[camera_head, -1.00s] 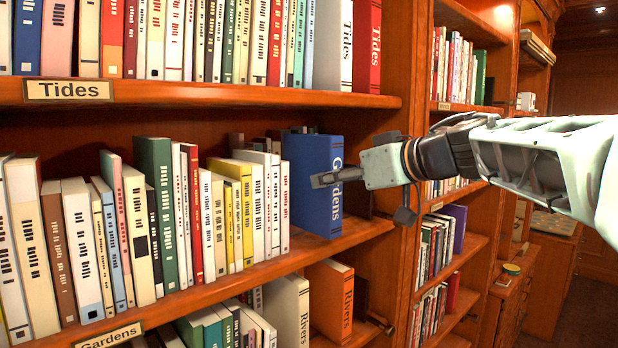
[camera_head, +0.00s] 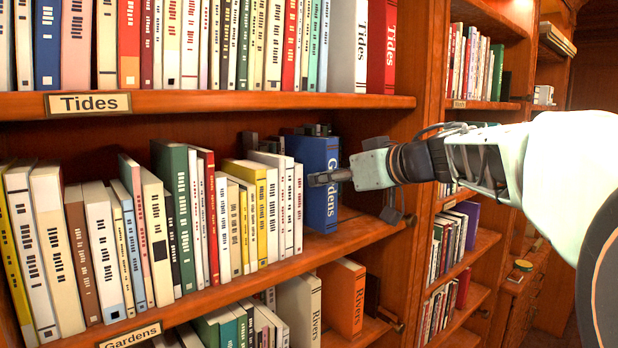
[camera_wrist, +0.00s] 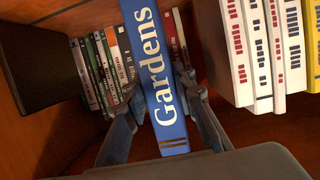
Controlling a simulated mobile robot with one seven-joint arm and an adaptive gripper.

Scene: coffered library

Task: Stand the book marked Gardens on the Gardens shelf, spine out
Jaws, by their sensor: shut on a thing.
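The blue Gardens book (camera_head: 318,160) stands upright at the right end of the middle shelf's row in the head view, its lettered spine facing out. It also shows in the wrist view (camera_wrist: 153,75), its spine toward the camera. My gripper (camera_head: 322,179) is shut on the book, with one finger on each side of the spine in the wrist view (camera_wrist: 160,105). The Gardens shelf (camera_head: 265,275) carries its Gardens label (camera_head: 130,335) on its front edge. Whether the book's base rests on the board is hard to tell.
A row of books (camera_head: 235,215) fills the shelf left of the blue book, close beside it. A dark upright block (camera_wrist: 38,60) stands across a gap in the wrist view. Tides books (camera_head: 348,45) stand above; Rivers books (camera_head: 343,298) stand below.

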